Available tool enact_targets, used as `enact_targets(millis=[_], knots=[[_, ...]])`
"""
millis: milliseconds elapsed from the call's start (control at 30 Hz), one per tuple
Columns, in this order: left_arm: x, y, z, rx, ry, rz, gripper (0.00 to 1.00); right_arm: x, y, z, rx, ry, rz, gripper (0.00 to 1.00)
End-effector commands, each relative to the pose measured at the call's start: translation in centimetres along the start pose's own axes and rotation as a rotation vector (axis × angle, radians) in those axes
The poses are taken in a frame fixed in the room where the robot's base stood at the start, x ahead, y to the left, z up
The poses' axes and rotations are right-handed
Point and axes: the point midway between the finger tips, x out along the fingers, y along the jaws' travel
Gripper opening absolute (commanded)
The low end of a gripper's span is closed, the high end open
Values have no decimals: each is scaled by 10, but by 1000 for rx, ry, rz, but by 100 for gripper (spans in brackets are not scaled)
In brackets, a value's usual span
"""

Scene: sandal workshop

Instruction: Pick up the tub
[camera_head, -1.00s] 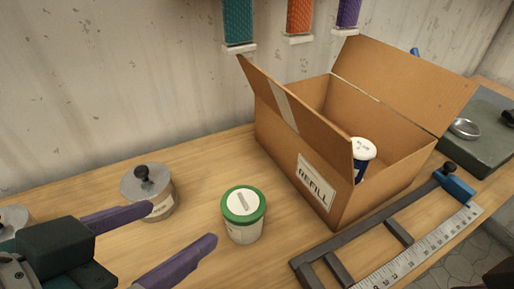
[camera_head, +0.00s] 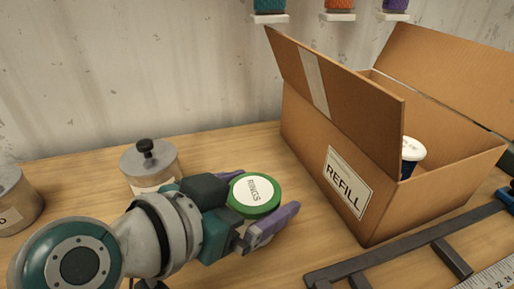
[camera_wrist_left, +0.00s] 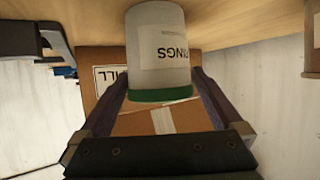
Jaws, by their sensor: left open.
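The tub (camera_head: 254,193) has a green-rimmed lid with a white label reading RINGS. It stands upright on the wooden bench. My left gripper (camera_head: 256,205) is open, with one purple finger on each side of the tub near its lid. In the left wrist view the tub (camera_wrist_left: 160,50) shows its pale body and green rim, and it sits between the two fingers of my left gripper (camera_wrist_left: 168,97). Whether the fingers touch it is hard to tell. The gripper hides part of the tub in the head view. My right gripper is not in view.
An open cardboard box (camera_head: 310,160) labelled REFILL stands right of the tub, with a white-lidded blue container (camera_head: 411,153) inside. A grey lidded canister (camera_head: 150,166) stands to the left. A metal frame (camera_head: 400,250) with a ruler lies at the front right.

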Motion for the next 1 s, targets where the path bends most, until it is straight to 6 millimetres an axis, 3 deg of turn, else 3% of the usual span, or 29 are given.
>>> enact_targets(millis=[200, 467, 1000], knots=[[23, -1, 0, -1, 0, 0, 100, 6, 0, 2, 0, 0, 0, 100], [24, 0, 0, 0, -1, 0, 100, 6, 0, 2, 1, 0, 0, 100], [24, 0, 1, 0, -2, 0, 39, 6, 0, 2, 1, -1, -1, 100]])
